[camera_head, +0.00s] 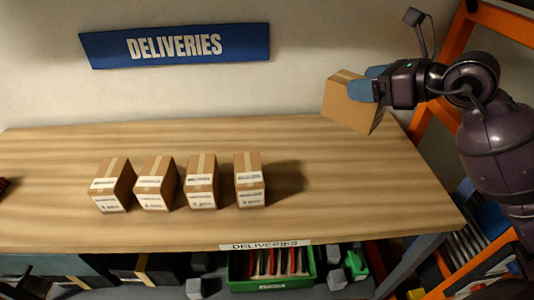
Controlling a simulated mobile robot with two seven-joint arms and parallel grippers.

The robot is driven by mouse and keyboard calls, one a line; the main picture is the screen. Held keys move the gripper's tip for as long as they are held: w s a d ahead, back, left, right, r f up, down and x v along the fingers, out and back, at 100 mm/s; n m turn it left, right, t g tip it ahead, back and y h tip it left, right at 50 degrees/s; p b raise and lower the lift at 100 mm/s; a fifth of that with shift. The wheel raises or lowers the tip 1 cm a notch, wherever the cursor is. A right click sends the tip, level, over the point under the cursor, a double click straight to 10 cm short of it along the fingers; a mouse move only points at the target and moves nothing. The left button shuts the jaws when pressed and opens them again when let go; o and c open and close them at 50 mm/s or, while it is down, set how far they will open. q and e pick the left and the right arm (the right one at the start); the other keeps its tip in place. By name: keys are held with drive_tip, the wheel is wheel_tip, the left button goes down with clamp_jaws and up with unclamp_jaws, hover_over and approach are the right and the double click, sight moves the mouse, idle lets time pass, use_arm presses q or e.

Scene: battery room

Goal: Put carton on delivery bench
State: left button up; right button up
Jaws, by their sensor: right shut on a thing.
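A brown carton (345,107) is held by my right gripper (372,86) at the back right of the delivery bench (340,190). The blue fingers are shut on its upper right part. The carton is tilted and overlaps the bench's rear right corner in the picture. I cannot tell whether its bottom touches the bench top. The bench has a striped wooden top and a white "DELIVERIES" label on its front edge. My left gripper does not show.
Several taped, labelled cartons (202,180) stand in a row on the bench, left of centre. The bench top right of them is clear. A blue "DELIVERIES" sign (175,45) hangs on the wall. A green crate (238,276) sits below the bench. An orange frame (455,50) stands at right.

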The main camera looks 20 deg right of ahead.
sight(359, 117)
wheel_tip(359, 117, down, 8)
drive_tip(key=shift+r+b, duration=0.15)
drive_tip(key=shift+b, duration=0.5)
wheel_tip(359, 117, down, 12)
drive_tip(key=shift+f+b, duration=0.1)
drive_tip(key=shift+b, duration=1.05)
drive_tip(key=shift+f, duration=0.1)
drive_tip(key=o, duration=1.1)
drive_tip(key=shift+f, duration=0.1)
drive_tip(key=shift+o, duration=0.2)
